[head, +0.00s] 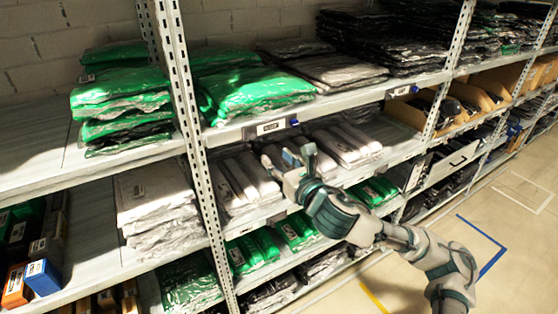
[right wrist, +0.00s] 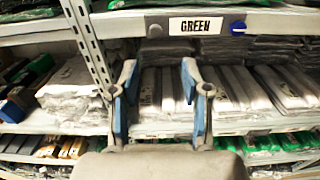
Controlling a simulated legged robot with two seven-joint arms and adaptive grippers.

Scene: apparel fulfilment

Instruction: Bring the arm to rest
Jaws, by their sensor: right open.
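My right arm (head: 340,215) reaches in from the lower right toward the shelving. Its gripper (head: 287,163) is at the front of the middle shelf, by the row of light grey bagged garments (head: 240,177). In the right wrist view the two blue-lined fingers of the gripper (right wrist: 160,92) stand apart with nothing held between them. The grey bags (right wrist: 165,88) show behind the fingers; the distance to them is hard to tell. My left gripper is not in view.
A metal upright (head: 190,110) stands left of the gripper. The upper shelf edge (head: 240,131) bears a label, which reads GREEN in the wrist view (right wrist: 195,25). Green bags (head: 245,92) lie above. Floor (head: 450,215) at the right is open, with blue and yellow markings.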

